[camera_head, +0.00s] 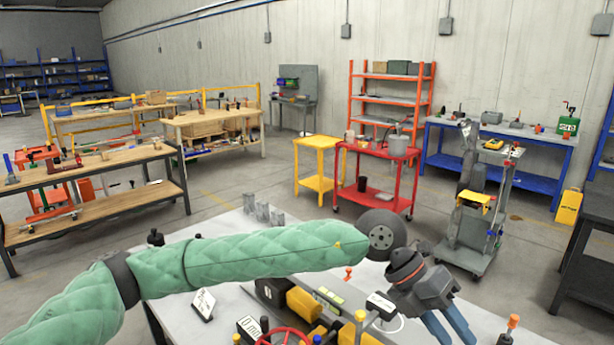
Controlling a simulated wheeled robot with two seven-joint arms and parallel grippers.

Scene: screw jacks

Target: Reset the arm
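My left arm, in a green quilted sleeve, comes in from the left and stretches across above a pale table (222,228). Its gripper (455,328) hangs over the table's right part, with two blue fingers pointing down. The fingers look apart with nothing seen between them; their tips run to the bottom edge of the picture. My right gripper is not in view. A red handwheel (284,335) and yellow blocks (304,304) are on the table below the arm, partly hidden or cut off.
Small grey blocks (262,211) stand at the table's far edge. A number card (203,304) and an orange-topped item (511,325) are also on the table. Beyond are a red cart (372,152), a grey trolley (465,258) and a wooden workbench (95,165), with open floor between.

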